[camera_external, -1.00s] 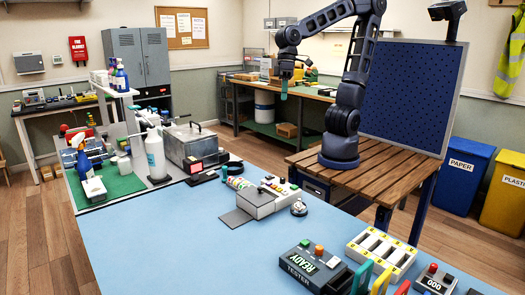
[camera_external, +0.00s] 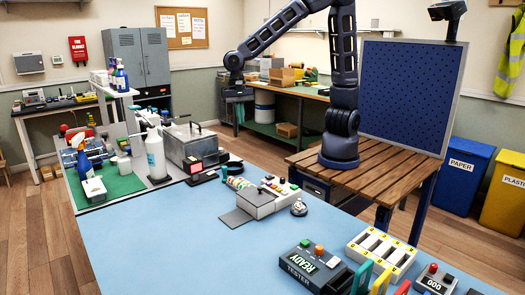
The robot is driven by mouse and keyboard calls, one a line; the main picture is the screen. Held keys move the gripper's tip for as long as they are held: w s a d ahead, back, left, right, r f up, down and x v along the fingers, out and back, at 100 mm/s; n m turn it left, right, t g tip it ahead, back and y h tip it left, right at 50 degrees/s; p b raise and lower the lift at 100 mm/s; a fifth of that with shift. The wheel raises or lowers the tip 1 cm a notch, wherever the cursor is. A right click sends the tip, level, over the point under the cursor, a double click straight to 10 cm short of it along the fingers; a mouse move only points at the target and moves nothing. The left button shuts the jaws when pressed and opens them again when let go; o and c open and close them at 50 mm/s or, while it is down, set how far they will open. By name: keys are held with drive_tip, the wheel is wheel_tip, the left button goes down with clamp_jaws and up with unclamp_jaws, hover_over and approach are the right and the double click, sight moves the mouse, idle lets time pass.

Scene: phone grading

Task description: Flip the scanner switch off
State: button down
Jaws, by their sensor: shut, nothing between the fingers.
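My gripper (camera_external: 237,97) hangs in the air at the upper middle, left of my arm's base, with the back workbench beyond it. It is shut and holds nothing. It is well apart from the things on the blue table. A grey and white device (camera_external: 258,202) with small coloured buttons sits in the middle of the blue table (camera_external: 190,255). Another dark device (camera_external: 449,12) is mounted above the blue pegboard. I cannot tell which device is the scanner, and its switch is too small to make out.
A tester reading READY (camera_external: 312,264), a white slotted tray (camera_external: 381,252) and a counter box (camera_external: 434,280) stand at the front right. A spray bottle (camera_external: 84,160), a white bottle (camera_external: 155,155) and a grey metal box (camera_external: 190,147) stand at the left. The blue table's left front is clear.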

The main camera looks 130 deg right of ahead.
drive_tip(key=w+d+f+m+g, duration=0.1)
drive_tip(key=w+d+f+m, duration=0.3)
drive_tip(key=d+f+m, duration=0.25)
drive_tip(key=m+g+h, duration=0.1)
drive_tip(key=m+h, duration=0.1)
drive_tip(key=m, duration=0.5)
hover_over(212, 172)
drive_tip(key=w+a, duration=0.1)
drive_tip(key=w, duration=0.1)
wheel_tip(212, 172, down, 5)
drive_tip(key=shift+d+f+m+h, duration=0.25)
drive_tip(key=shift+d+m+h, duration=0.05)
drive_tip(key=shift+d+m, duration=0.3)
drive_tip(key=f, duration=0.4)
drive_tip(key=s+f, duration=0.1)
drive_tip(key=f, duration=0.4)
drive_tip(key=s+f, duration=0.1)
drive_tip(key=f, duration=0.4)
